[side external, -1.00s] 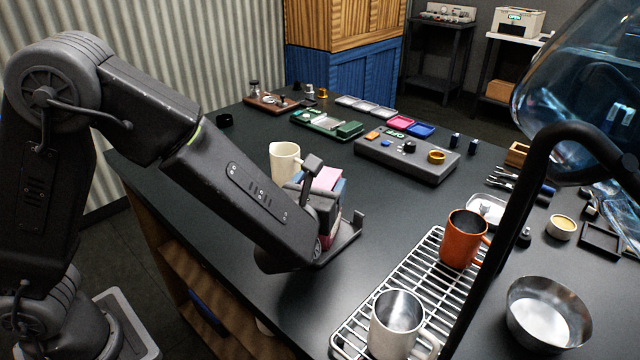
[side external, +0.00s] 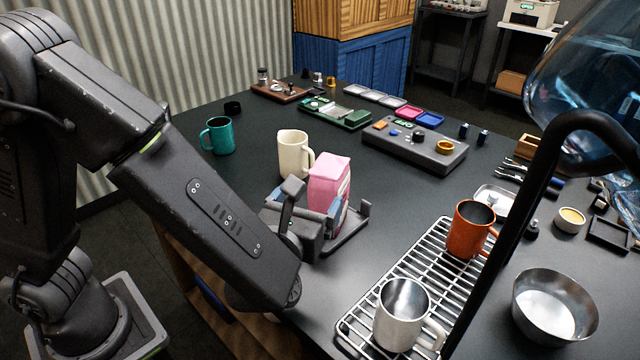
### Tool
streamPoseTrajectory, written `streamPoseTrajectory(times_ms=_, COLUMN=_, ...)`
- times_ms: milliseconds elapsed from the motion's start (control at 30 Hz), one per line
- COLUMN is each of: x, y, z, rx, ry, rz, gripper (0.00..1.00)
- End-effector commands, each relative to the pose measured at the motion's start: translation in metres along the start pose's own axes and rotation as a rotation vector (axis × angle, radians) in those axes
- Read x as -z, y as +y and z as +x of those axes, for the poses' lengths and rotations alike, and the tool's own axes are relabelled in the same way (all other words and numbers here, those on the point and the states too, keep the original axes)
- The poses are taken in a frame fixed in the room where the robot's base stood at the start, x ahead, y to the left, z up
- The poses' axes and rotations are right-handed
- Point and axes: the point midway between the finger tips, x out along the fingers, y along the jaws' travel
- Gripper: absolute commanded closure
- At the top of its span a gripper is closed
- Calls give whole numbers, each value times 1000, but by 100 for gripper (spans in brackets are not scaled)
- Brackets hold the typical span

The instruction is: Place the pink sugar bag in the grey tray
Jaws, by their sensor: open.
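The pink sugar bag (side external: 329,180) stands upright near the middle of the counter. A dark grey tray-like piece (side external: 352,236) with a raised end shows at its foot; the bag appears to stand in or on it, but its base is partly hidden. My gripper (side external: 304,212) is open, low at the left front of the bag. One dark finger overlaps the bag's lower left side in the picture; I cannot tell whether it touches.
A cream mug (side external: 294,155) stands just behind the bag and a teal mug (side external: 218,136) farther left. A wire rack (side external: 418,282) with an orange mug (side external: 470,228) and a steel mug (side external: 402,315) lies to the right. A grey control box (side external: 415,148) sits behind.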

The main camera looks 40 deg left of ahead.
Motion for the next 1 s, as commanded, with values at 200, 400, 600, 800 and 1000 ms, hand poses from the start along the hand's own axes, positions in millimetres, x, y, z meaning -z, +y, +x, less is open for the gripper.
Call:
streamPoseTrajectory(times_ms=200, x=0, y=0, z=-25, rx=1, ry=0, rz=0, gripper=13)
streamPoseTrajectory(times_ms=400, x=-1, y=4, z=-28, rx=-15, ry=6, rz=-11, gripper=13)
streamPoseTrajectory(times_ms=600, x=-8, y=72, z=-16, rx=-309, ry=150, rz=-252, gripper=13)
streamPoseTrajectory(times_ms=800, x=-4, y=159, z=-46, rx=-831, ry=364, rz=-843, gripper=13)
streamPoseTrajectory(times_ms=1000, x=-12, y=174, z=-88, rx=-1245, ry=472, rz=-1571, gripper=13)
